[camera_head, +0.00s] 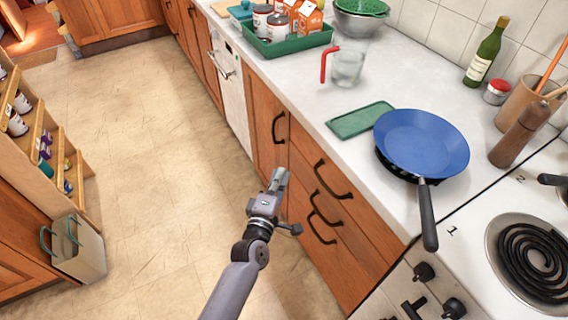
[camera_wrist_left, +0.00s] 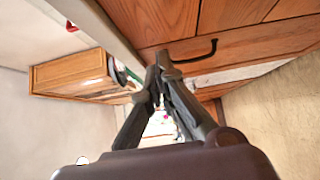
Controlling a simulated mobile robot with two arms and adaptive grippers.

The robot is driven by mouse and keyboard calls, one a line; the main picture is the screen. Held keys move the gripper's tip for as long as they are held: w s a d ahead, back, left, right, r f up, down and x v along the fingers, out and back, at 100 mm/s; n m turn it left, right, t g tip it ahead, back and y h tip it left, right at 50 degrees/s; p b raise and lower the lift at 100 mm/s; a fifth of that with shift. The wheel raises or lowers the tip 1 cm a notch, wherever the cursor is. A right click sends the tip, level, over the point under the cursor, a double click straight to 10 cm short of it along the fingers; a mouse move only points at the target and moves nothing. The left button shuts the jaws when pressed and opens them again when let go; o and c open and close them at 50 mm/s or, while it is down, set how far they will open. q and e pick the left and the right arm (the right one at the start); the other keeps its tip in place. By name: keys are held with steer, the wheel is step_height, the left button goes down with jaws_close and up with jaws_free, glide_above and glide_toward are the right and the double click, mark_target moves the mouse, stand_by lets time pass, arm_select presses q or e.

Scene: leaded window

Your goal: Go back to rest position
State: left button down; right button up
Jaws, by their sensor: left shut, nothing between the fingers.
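My left gripper (camera_head: 275,182) is in the middle of the head view, in front of the wooden drawers (camera_head: 335,215) and below the counter edge. Its fingers are together and hold nothing. In the left wrist view the fingers (camera_wrist_left: 158,75) meet near the middle, with a dark drawer handle (camera_wrist_left: 195,57) beyond them. Whether the gripper touches the drawer front cannot be told. My right gripper is in neither view.
A blue pan (camera_head: 420,140) sits by the stove, its handle jutting over the counter's front edge. A green tray (camera_head: 285,42), glass jug (camera_head: 348,65) and green board (camera_head: 360,119) lie on the counter. A wooden shelf (camera_head: 45,130) stands left. The floor (camera_head: 150,150) between is clear.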

arm_select(q)
steer(key=s+a+f+m+g, duration=0.2)
steer(key=s+f+m+g, duration=0.15)
steer(key=s+f, duration=0.55)
steer(key=s+a+f+m+g, duration=0.25)
steer(key=s+f+m, duration=0.2)
steer(key=f, duration=0.85)
steer(key=s+a+f+m+g, duration=0.1)
steer(key=s+f+m+g, duration=0.2)
steer(key=s+f, duration=0.7)
steer(key=s+a+f+m+g+y, duration=0.1)
steer(key=s+a+f, duration=0.3)
steer(key=s, duration=0.4)
steer(key=s+a+f+m+g+y, duration=0.1)
steer(key=s+a+f+m+g, duration=0.2)
steer(key=s, duration=0.5)
steer(key=s+a+f+m+g+y, duration=0.1)
steer(key=s+a+f+m+g, duration=0.2)
steer(key=s+a+f, duration=0.2)
steer(key=s+f, duration=0.2)
steer(key=s, duration=0.2)
steer(key=shift+g, duration=0.3)
steer(key=shift+f, duration=0.1)
